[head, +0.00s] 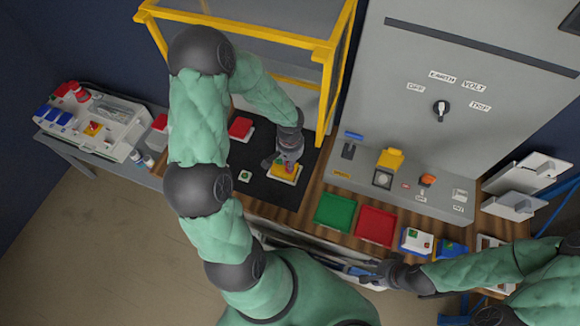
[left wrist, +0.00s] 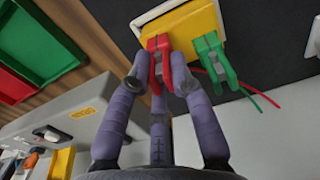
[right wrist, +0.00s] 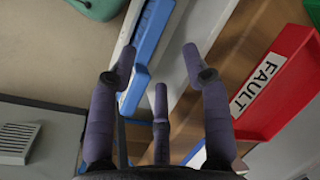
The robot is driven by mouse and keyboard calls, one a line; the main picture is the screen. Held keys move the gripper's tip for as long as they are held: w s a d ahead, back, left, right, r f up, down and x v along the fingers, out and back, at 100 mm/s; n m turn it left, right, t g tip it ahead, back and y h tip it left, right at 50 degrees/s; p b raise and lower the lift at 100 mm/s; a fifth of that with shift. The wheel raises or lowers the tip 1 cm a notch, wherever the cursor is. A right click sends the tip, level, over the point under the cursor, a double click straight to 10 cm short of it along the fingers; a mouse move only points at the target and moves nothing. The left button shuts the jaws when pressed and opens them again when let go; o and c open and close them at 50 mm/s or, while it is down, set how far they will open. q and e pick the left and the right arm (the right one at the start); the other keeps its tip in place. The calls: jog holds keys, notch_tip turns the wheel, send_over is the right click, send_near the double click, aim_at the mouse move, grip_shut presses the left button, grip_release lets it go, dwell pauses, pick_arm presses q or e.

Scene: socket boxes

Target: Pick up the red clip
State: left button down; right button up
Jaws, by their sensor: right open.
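The red clip (left wrist: 158,50) stands on a yellow box (left wrist: 192,25) beside the green clip (left wrist: 212,58), each with a thin wire. My left gripper (left wrist: 159,68) has its fingers on both sides of the red clip and looks shut on it. The clip still stands at the box. In the head view my left gripper (head: 284,160) is over the yellow box (head: 285,178) on the black mat, hiding part of it. My right gripper (head: 374,270) is open and empty near the front edge of the bench; its spread fingers show in the right wrist view (right wrist: 158,65).
A green tray (head: 334,213) and a red tray (head: 375,226) sit right of the mat. The red one reads FAULT in the right wrist view (right wrist: 275,85). A yellow frame (head: 325,90) rises behind the mat. A grey panel with a knob (head: 440,108) stands at the back right.

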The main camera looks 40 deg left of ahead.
pick_arm(q)
jog(key=shift+r, duration=0.1)
dwell(0.3)
jog(key=shift+r, duration=0.6)
notch_tip(320, 180, up, 2)
jog(key=shift+r+p, duration=0.1)
jog(key=shift+p, duration=0.25)
jog(key=s+d+r, duration=0.3)
jog(key=s+r, duration=0.1)
jog(key=s, duration=0.2)
jog(key=s+d+r+p, duration=0.1)
jog(key=s+d+r, duration=0.2)
jog(key=s+r, duration=0.2)
jog(key=shift+s+d+r, duration=0.2)
jog(key=shift+s+d, duration=0.05)
jog(key=shift+s, duration=0.5)
